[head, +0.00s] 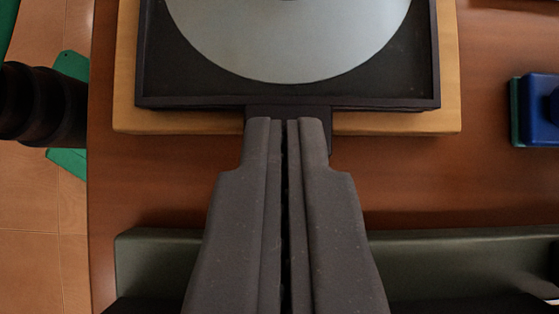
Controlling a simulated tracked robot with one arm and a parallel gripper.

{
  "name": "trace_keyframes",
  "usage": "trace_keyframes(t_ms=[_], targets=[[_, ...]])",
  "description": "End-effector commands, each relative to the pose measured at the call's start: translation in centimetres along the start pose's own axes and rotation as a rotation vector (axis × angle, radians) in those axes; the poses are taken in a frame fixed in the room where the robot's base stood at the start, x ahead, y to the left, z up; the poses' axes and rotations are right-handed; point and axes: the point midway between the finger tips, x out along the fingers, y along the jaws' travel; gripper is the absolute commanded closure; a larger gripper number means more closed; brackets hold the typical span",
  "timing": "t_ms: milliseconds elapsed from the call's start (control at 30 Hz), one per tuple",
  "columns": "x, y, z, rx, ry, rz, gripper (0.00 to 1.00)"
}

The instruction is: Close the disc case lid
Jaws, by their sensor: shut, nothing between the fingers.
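A black disc case (400,92) lies on a light wooden board (448,70) at the top of the head view. A silver disc (290,45) lies inside it, so this part of the case is uncovered. The top of the case is cut off by the frame, and I cannot make out the lid. A dark tab (320,110) sticks out from the case's near edge. My gripper (286,122) is shut and empty. Its fingertips overlap the tab in the picture; I cannot tell whether they touch it.
The case's board rests on a brown wooden table (420,180). A blue block with a green edge (537,108) sits at the right. A grey-green bar (160,260) runs along the near side. A black ribbed object (40,105) and green pieces (70,160) are at the left, beyond the table edge.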

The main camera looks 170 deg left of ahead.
Motion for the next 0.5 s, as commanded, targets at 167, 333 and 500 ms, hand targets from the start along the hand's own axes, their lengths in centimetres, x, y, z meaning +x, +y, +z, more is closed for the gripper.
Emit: trace_keyframes(t_ms=[167, 333, 500], targets=[[1.1, 0.0, 1.4, 0.001, 0.000, 0.000, 1.00], [1.6, 0.0, 1.9, 0.001, -0.001, 0.000, 1.00], [1.9, -0.1, 2.2, 0.001, -0.002, -0.003, 1.00]])
